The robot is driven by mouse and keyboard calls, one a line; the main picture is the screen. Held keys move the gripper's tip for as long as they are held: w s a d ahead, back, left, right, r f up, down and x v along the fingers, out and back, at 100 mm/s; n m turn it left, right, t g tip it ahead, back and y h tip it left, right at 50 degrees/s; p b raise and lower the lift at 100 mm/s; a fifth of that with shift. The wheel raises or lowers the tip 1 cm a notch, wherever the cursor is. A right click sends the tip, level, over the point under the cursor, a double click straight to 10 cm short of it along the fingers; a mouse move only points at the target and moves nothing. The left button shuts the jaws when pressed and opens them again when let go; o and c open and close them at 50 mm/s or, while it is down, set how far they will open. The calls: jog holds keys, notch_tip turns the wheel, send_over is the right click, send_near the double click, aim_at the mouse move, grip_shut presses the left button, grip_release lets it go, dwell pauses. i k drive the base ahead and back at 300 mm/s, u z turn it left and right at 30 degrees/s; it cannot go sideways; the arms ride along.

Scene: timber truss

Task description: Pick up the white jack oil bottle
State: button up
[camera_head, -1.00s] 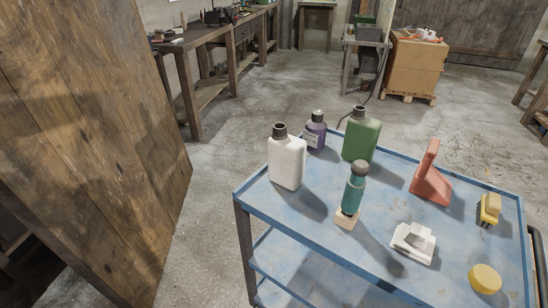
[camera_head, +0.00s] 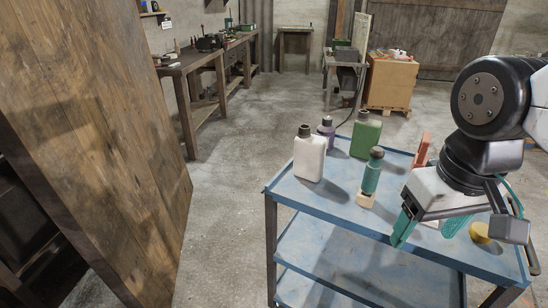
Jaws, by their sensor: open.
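The white jack oil bottle (camera_head: 310,158) stands upright with its dark cap at the far left corner of the blue cart's top shelf (camera_head: 335,205). My gripper (camera_head: 428,232) is at the right, over the cart's front right part, with its teal fingers apart and nothing seen between them. It is well to the right of the white bottle and nearer the camera. The gripper and arm hide part of the cart's right side.
A teal bottle (camera_head: 372,174) on a wooden block, a green jug (camera_head: 365,138) and a purple bottle (camera_head: 326,132) stand near the white one. A red tool (camera_head: 421,150) and a yellow round item (camera_head: 480,233) are partly hidden. A tall wooden panel (camera_head: 100,140) stands left, with bare floor between.

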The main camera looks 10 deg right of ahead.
aim_at(309, 150)
jog(key=z, duration=3.15)
jog(key=k, duration=0.4)
jog(key=z, duration=0.35)
jog(key=i, duration=0.5)
jog(key=z, duration=0.05)
jog(key=k, duration=1.25)
